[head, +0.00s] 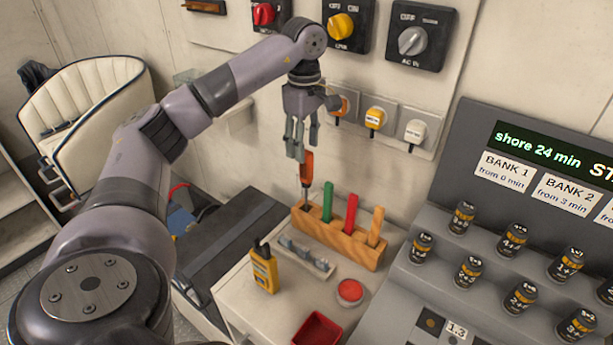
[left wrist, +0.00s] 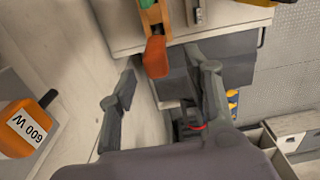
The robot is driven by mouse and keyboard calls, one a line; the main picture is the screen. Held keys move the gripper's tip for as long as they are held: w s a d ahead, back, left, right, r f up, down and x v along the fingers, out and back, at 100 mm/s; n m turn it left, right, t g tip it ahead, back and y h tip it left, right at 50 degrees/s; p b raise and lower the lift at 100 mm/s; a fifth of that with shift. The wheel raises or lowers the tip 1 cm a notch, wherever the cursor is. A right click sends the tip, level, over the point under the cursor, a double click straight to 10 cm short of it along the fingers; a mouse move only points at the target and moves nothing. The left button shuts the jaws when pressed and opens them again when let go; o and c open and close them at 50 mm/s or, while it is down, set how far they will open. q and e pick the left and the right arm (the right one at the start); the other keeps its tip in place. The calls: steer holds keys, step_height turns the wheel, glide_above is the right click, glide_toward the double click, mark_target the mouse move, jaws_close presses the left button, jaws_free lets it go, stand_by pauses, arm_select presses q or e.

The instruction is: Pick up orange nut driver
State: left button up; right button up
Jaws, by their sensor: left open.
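The orange nut driver (head: 307,167) stands upright at the left end of a wooden block (head: 338,246), its shaft down in the block. Its orange handle also shows in the left wrist view (left wrist: 155,58). My left gripper (head: 301,147) points down at the top of the handle, with its fingers apart. In the left wrist view the left gripper (left wrist: 165,76) has the handle end between its fingertips, with visible gaps on both sides. My right gripper is not in view.
Green (head: 328,202), red (head: 351,214) and light orange (head: 376,227) handles stand in the same block. A yellow meter (head: 264,268), red button (head: 350,291) and red tray (head: 318,329) are in front. Wall plugs, including an orange one (head: 340,107), are close to the gripper.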

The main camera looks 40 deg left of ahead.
mark_target(306, 166)
arm_select(q)
steer(key=shift+f, duration=0.75)
steer(key=f+p, duration=0.2)
steer(key=f, duration=0.3)
steer(key=shift+w, duration=0.2)
steer(key=shift+f, duration=0.3)
steer(key=shift+c, duration=0.2)
jaws_close()
steer(key=shift+r, duration=0.1)
